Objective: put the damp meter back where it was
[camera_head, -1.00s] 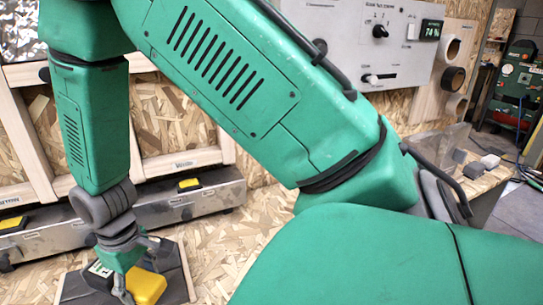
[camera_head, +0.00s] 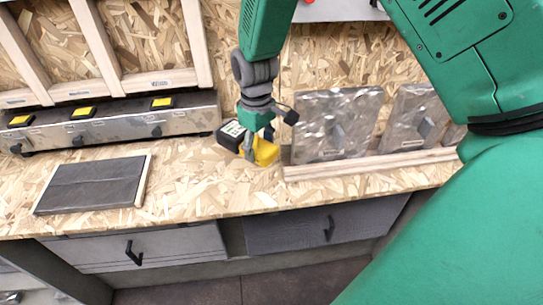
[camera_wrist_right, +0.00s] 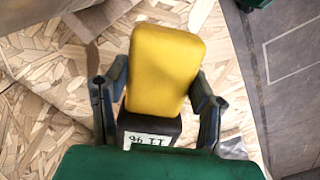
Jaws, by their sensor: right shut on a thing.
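The damp meter (camera_head: 266,152) has a yellow body and a black end with a pale display. My right gripper (camera_head: 256,143) is shut on it, over bare bench right of the dark pad. In the right wrist view the meter (camera_wrist_right: 164,70) sits between the two fingers of the gripper (camera_wrist_right: 160,95), yellow part outward, display near the palm. I cannot tell whether the meter touches the bench. A dark grey pad (camera_head: 92,184) with pale edges lies empty on the bench at left. My left gripper is not in view.
A long metal rail (camera_head: 115,128) with several yellow-topped blocks runs along the back left. Grey upright panels (camera_head: 335,120) with handles stand behind a wooden strip (camera_head: 370,164) just right of the meter. The chipboard bench (camera_head: 190,185) is clear between pad and meter.

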